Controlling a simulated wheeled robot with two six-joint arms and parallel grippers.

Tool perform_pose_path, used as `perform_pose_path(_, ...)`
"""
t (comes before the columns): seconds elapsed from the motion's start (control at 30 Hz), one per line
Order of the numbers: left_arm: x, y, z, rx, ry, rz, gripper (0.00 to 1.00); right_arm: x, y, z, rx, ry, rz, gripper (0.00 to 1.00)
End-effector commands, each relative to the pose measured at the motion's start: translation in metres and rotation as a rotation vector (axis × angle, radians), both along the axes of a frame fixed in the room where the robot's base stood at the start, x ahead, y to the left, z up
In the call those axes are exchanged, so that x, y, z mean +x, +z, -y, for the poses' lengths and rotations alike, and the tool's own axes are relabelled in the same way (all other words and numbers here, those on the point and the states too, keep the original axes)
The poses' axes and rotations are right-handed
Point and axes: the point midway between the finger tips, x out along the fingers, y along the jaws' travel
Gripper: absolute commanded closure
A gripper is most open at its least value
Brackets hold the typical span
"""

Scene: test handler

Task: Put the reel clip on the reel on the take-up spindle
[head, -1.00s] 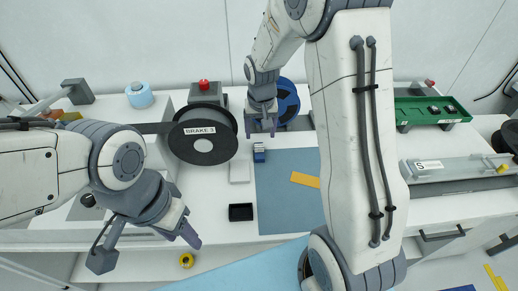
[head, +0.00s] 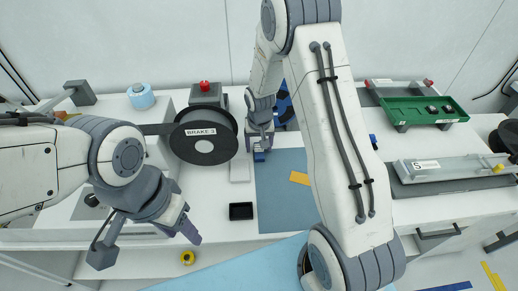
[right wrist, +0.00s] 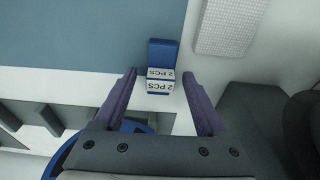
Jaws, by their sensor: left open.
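A small blue block with white "2 PCS" labels (right wrist: 160,82), perhaps the reel clip, sits at the edge of the blue-grey mat. My right gripper (right wrist: 160,76) is open, one finger on each side of it with gaps between. In the head view my right gripper (head: 262,142) is directly over the block and mostly hides it. A dark reel labelled "BRAKE 3" (head: 185,150) stands upright left of it, seemingly on a spindle. A blue reel (head: 284,108) is partly hidden behind my right arm. My left gripper (head: 182,222) is open and empty, low at the front left.
A white pad (head: 240,170) and a black tray (head: 241,211) lie left of the blue-grey mat (head: 280,205). A red-button box (head: 205,92) stands behind the dark reel. A green tray (head: 420,108) is at the right. The mat's front is clear.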

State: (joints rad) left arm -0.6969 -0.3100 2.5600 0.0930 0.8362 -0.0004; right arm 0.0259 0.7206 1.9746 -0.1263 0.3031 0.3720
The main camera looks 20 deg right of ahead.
Motion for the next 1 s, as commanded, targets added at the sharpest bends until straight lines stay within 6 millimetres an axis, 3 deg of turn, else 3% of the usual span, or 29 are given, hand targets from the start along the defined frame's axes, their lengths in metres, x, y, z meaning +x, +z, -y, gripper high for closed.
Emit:
perform_pose_path(0.03,0.000,0.000,0.000,0.000,0.000,0.000,0.50,0.000,0.000,0.000,0.000,0.000,0.000,0.48)
perform_pose_path(0.17,0.000,0.000,0.000,0.000,0.000,0.000,0.50,0.000,0.000,0.000,0.000,0.000,0.000,0.98)
perform_pose_path(0.2,0.000,0.000,0.000,0.000,0.000,0.000,0.50,0.000,0.000,0.000,0.000,0.000,0.000,1.00)
perform_pose_path(0.63,0.000,-0.003,0.000,0.000,0.000,0.000,0.50,0.001,0.010,0.000,-0.001,0.000,0.002,1.00)
perform_pose_path(0.83,0.000,-0.011,0.000,0.000,0.000,0.000,0.50,0.002,0.040,0.000,0.000,0.000,0.008,1.00)
perform_pose_path(1.0,0.000,-0.018,0.000,0.000,0.000,0.000,0.50,-0.027,0.063,0.027,0.000,-0.007,0.004,1.00)
